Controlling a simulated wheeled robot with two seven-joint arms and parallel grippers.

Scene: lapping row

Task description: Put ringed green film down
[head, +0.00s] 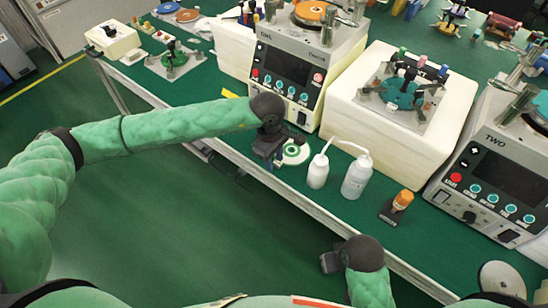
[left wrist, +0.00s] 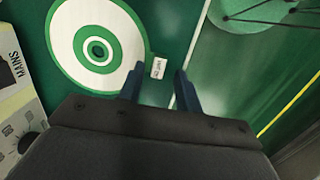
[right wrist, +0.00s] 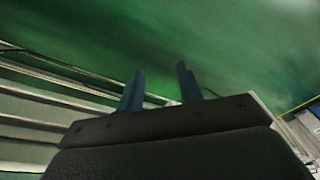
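The ringed green film (head: 296,153), a white disc with green rings, lies on the green bench top in front of the left machine. In the left wrist view the film (left wrist: 72,40) is at upper left, with a small white printed tab (left wrist: 158,68) off its right edge. My left gripper (head: 268,160) is over the bench's front edge beside the film. In its wrist view the left fingers (left wrist: 160,82) are apart, with the tab showing in the gap and clear of both fingers. My right gripper (right wrist: 160,80) is open and empty, off the bench's front edge.
The machine (head: 290,75) stands close behind the film. A white block (head: 350,100) with a fixture is behind the bottles. Floor (head: 150,220) in front is clear.

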